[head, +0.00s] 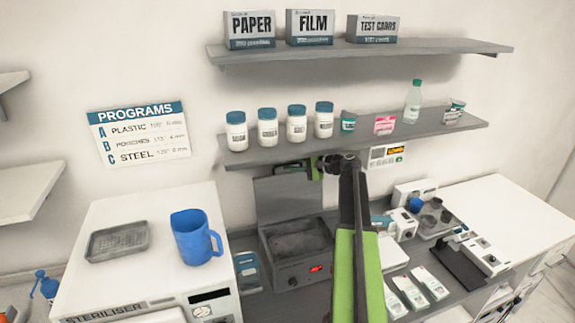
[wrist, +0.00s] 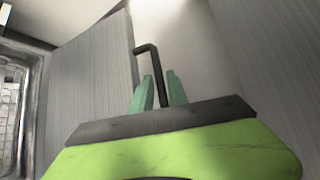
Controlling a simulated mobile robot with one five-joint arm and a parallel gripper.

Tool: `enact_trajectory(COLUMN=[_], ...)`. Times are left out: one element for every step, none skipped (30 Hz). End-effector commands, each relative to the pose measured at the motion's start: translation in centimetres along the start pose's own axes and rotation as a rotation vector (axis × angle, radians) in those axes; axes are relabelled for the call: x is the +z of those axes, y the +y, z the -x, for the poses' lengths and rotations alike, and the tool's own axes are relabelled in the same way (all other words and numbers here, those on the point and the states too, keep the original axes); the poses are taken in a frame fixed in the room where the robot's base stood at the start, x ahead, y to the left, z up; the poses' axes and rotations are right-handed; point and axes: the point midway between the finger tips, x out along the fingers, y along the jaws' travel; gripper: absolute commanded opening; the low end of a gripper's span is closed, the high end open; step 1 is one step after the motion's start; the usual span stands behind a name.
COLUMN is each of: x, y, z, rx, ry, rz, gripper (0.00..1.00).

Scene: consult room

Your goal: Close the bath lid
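The bath (head: 297,245) is a grey box on the dark counter, with a lit red display and a dark knob on its front. Its grey lid (head: 285,200) stands upright at the back, so the bath is open. In the wrist view the lid (wrist: 92,85) is a large grey panel, with a black bent handle (wrist: 150,60) at its edge. My gripper (head: 315,168) is by the lid's upper right corner. In the wrist view its green fingertips (wrist: 160,90) stand on either side of the handle rod. Whether they press on it cannot be told.
A shelf (head: 370,143) with jars and a bottle hangs just above my gripper. The white steriliser (head: 130,275), left of the bath, carries a blue jug (head: 192,240) and a grey tray (head: 117,242). Packets (head: 430,282) and small devices crowd the counter at right.

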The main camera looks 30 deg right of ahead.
Motion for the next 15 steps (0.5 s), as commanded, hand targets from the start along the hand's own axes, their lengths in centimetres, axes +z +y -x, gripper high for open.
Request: enact_trajectory(x=[-0.04, -0.07, -0.11, -0.13, -0.16, -0.19, -0.21, -0.23, -0.25, -0.26, -0.27, -0.29, -0.3, -0.31, -0.32], y=[0.0, -0.01, -0.01, -0.01, -0.01, -0.01, 0.0, 0.0, 0.0, 0.0, 0.0, 0.0, 0.0, 0.0, 0.0], z=[0.06, 0.1, 0.15, 0.18, 0.22, 0.26, 0.29, 0.31, 0.34, 0.35, 0.37, 0.39, 0.4, 0.41, 0.42], rx=[0.0, 0.0, 0.0, -0.001, -0.001, -0.001, -0.001, -0.001, -0.001, -0.001, -0.001, -0.001, -0.001, -0.001, -0.001], ry=[0.001, 0.001, 0.002, 0.002, 0.003, 0.003, 0.003, 0.004, 0.004, 0.004, 0.004, 0.005, 0.005, 0.005, 0.005], rz=[0.0, 0.0, -0.001, -0.001, -0.001, -0.001, -0.001, -0.001, -0.001, -0.001, -0.001, -0.001, -0.001, -0.001, -0.001], gripper=[0.19, 0.19, 0.19, 0.19, 0.19, 0.15, 0.11, 0.07, 0.02, 0.0, 0.0, 0.0, 0.0, 0.0, 0.0])
